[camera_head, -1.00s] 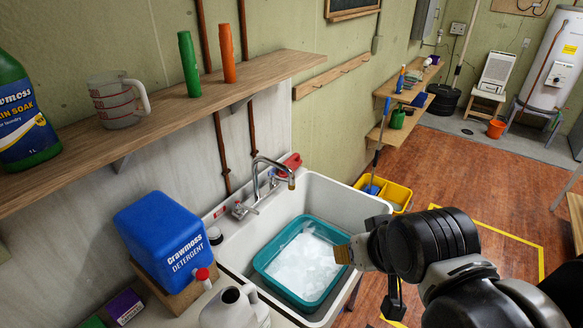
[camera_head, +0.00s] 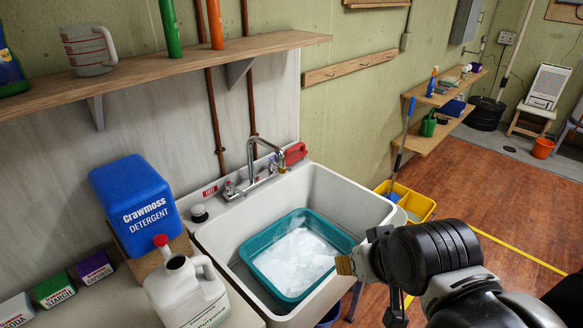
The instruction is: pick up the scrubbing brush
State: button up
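I cannot make out a scrubbing brush for certain. A small red object (camera_head: 295,153) lies on the back rim of the sink, right of the tap; its shape is too small to tell. My gripper (camera_head: 346,265) is at the right, over the front right side of the white sink (camera_head: 347,196), pointing left. A tan, block-like piece shows at its tip; I cannot tell whether it is a finger pad or something held. The fingers are mostly hidden by the wrist. Below and left of it, a teal basin (camera_head: 262,238) with white suds stands in the sink; the suds hide its bottom.
A blue detergent container (camera_head: 135,205) and a white jug (camera_head: 188,290) stand left of the sink. A wooden shelf (camera_head: 190,62) runs above. A yellow mop bucket (camera_head: 412,203) stands beyond the sink. The wooden floor (camera_head: 490,185) at right is largely clear.

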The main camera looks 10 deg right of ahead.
aim_at(293, 155)
jog(key=i+l+u, duration=0.35)
jog(key=l, duration=0.55)
jog(key=l+u, duration=0.35)
jog(key=l, duration=0.55)
jog(key=l+u, duration=0.35)
jog(key=l, duration=0.6)
jog(key=i+l+u, duration=0.35)
jog(key=l, duration=0.3)
jog(key=i+l+u, duration=0.2)
jog(key=l, duration=0.15)
jog(key=i+l+u, duration=0.15)
jog(key=l, duration=0.25)
jog(key=l+u, duration=0.2)
jog(key=l, duration=0.15)
jog(key=i, duration=0.05)
